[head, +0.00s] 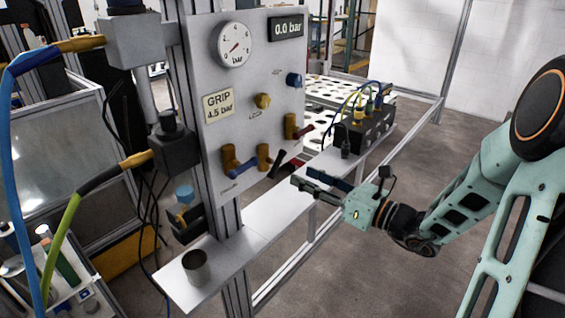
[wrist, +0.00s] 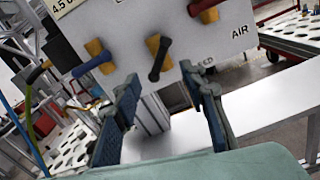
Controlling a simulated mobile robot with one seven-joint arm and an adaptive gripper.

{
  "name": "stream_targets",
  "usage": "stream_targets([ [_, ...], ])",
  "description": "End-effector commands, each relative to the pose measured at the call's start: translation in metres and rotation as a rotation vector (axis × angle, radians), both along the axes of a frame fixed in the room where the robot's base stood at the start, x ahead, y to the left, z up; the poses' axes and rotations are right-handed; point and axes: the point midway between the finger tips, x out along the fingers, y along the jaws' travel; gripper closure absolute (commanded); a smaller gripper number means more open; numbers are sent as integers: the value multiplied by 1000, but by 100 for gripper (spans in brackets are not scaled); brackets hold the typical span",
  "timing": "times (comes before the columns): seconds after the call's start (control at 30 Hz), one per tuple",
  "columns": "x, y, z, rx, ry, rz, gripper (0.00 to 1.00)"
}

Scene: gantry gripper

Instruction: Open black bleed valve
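The black bleed valve has a brass body with a black lever (head: 275,165), low on the grey panel (head: 240,110). In the wrist view its black lever (wrist: 159,60) hangs down from the brass body, tilted slightly. My gripper (head: 303,177) is in front of the panel's lower part, with its fingers pointing at it. In the wrist view my gripper (wrist: 160,76) is open and empty. The black lever appears between and beyond the fingertips, with no visible contact. A blue-lever valve (wrist: 95,64) is to its left and a red-lever valve (wrist: 203,8) to its upper right.
The panel carries a gauge (head: 232,45), a display (head: 286,28) reading 0.0 bar, and a "GRIP 4.5 bar" label (head: 218,102). A grey shelf (head: 265,218) runs below it, with a cup (head: 196,267) at the near end and a black valve block (head: 365,130) at the far end.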

Motion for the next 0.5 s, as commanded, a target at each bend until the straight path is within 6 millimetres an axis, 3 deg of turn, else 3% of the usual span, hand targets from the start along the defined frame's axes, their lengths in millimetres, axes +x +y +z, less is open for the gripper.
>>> stream_targets([
  [0.3,36,49,0,-3,-1,6,61],
  [0.5,52,69,0,-5,-3,4,61],
])
